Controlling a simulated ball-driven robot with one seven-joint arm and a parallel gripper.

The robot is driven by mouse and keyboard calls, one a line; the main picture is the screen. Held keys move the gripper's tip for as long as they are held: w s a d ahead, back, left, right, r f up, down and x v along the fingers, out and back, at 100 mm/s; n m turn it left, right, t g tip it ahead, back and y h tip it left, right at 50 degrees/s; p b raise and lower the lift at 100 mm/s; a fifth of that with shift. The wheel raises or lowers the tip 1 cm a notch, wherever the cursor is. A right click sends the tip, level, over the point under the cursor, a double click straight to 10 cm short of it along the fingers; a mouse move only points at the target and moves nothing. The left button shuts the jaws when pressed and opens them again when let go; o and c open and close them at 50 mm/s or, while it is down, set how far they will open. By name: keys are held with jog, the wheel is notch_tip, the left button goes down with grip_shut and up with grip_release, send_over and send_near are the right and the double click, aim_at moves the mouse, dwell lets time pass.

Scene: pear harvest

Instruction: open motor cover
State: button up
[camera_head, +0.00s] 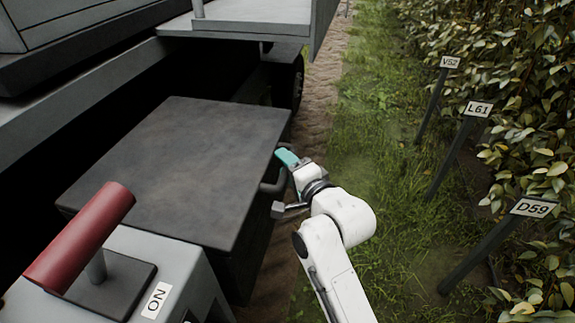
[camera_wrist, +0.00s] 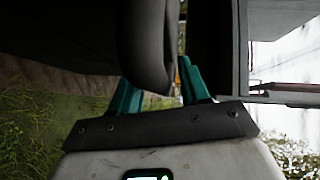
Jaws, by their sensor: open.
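The motor cover (camera_head: 180,165) is a dark grey, flat-topped box lid beside the vehicle, and it looks closed. Its dark curved handle (camera_head: 269,186) sits on the right side of the box. My gripper (camera_head: 287,158) is at this handle, with one teal finger showing by its far end. In the wrist view the handle (camera_wrist: 147,45) comes down between the two teal fingers of my gripper (camera_wrist: 157,78). The fingers are apart, one on each side of the handle. Whether either finger touches it, I cannot tell.
A red lever (camera_head: 80,237) on a grey box with an "ON" label stands front left. The vehicle's grey platform (camera_head: 245,22) overhangs behind the cover, with a wheel (camera_head: 297,80) below. Grass is clear at right, bordered by signposts such as D59 (camera_head: 533,208) and a hedge.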

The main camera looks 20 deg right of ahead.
grip_shut()
dwell(0.3)
dwell(0.3)
